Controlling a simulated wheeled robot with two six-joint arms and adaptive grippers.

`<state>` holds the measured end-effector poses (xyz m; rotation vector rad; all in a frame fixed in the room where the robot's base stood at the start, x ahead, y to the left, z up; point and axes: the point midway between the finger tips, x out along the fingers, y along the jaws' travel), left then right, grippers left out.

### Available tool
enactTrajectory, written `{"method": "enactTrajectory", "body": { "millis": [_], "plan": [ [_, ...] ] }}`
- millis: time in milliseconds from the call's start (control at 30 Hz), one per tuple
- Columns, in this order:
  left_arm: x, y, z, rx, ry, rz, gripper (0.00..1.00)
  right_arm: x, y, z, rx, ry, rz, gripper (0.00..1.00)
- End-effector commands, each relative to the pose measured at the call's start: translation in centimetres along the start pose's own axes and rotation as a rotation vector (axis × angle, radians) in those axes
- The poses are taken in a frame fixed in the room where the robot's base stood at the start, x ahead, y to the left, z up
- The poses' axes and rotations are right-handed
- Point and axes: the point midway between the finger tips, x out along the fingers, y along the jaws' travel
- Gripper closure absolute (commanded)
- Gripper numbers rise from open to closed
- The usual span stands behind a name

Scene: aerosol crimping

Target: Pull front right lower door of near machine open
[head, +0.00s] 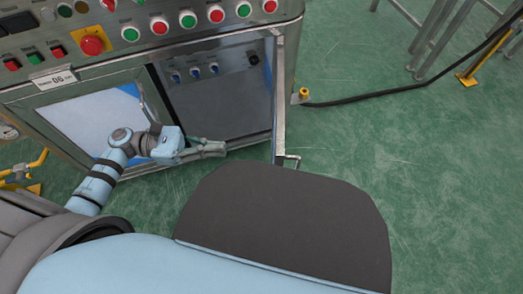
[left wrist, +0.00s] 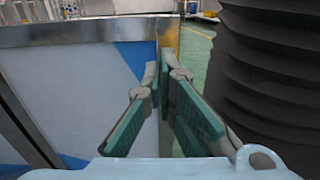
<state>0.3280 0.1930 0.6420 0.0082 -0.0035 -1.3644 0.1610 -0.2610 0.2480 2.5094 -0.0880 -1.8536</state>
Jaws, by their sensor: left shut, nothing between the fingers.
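The near machine's front right lower door (head: 279,95) stands swung out toward me, seen nearly edge-on in the head view. Its small handle (head: 292,159) is at the lower outer end. The right lower compartment (head: 215,100) is uncovered. My left gripper (head: 222,147) is in front of this opening, left of the door, pointing right, shut and empty. In the left wrist view, the gripper's fingertips (left wrist: 165,72) come together in front of a steel-framed white and blue panel (left wrist: 85,90), close to its right edge. I cannot tell whether they touch it. My right gripper is not in view.
The control panel (head: 150,55) with red, green and white buttons is above the doors. The left lower door (head: 85,120) looks shut. A black cable (head: 385,98) crosses the green floor from a yellow fitting (head: 304,94). The floor right of the open door is mostly clear.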

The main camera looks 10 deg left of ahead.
Motion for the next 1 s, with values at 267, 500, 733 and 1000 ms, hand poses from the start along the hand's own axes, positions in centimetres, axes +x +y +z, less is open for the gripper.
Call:
{"method": "enactTrajectory", "body": {
  "millis": [267, 500, 733, 1000],
  "plan": [
    [6.1, 0.0, 0.1, -0.002, -0.007, 0.003, 1.00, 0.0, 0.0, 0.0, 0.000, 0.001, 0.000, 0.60],
    [10.0, 0.1, 0.1, -0.005, -0.005, 0.005, 1.00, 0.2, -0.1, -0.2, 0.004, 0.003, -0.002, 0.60],
    [11.0, 0.1, 0.1, -0.006, -0.003, 0.005, 1.00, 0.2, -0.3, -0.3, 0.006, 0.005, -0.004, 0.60],
    [11.2, 0.0, 0.1, -0.007, -0.005, 0.010, 1.00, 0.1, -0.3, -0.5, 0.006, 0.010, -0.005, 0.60]
  ]
}}
